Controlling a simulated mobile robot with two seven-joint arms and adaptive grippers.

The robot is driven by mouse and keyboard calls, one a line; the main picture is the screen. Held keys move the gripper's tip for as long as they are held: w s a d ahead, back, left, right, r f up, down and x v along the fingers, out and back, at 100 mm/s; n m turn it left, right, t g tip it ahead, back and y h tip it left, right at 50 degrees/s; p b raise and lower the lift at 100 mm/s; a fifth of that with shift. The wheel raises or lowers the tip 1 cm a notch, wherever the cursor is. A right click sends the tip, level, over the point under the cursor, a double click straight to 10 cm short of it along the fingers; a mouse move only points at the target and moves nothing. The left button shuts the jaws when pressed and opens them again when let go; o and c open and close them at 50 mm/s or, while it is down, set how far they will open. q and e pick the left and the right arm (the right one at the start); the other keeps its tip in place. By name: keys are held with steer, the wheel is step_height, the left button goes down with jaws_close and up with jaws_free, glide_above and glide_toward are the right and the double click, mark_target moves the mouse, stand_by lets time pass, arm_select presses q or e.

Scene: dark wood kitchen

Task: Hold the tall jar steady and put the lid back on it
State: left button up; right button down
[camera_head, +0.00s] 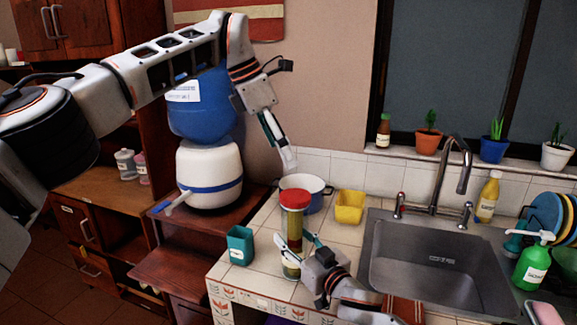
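The tall jar (294,232) stands upright on the tiled counter, left of the sink, with yellowish contents. The red lid (294,199) is at the jar's mouth and looks level; whether it is fully seated I cannot tell. My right gripper (292,249) has its fingers on either side of the jar's lower half and appears shut on it. My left gripper (287,158) points down, above and behind the lid and clear of it. Nothing shows in its fingers, but their gap is not clear from this angle.
A white pot (316,187) stands behind the jar, with a yellow container (349,207) to its right. A teal cup (240,246) is to the jar's left. The sink (437,262) and tall faucet (454,170) are at right. A blue-and-white water dispenser (208,176) stands behind left.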

arm_select(q)
steer(key=v, duration=0.6)
arm_select(e)
steer(key=c, duration=1)
jaws_free()
steer(key=v, duration=1.2)
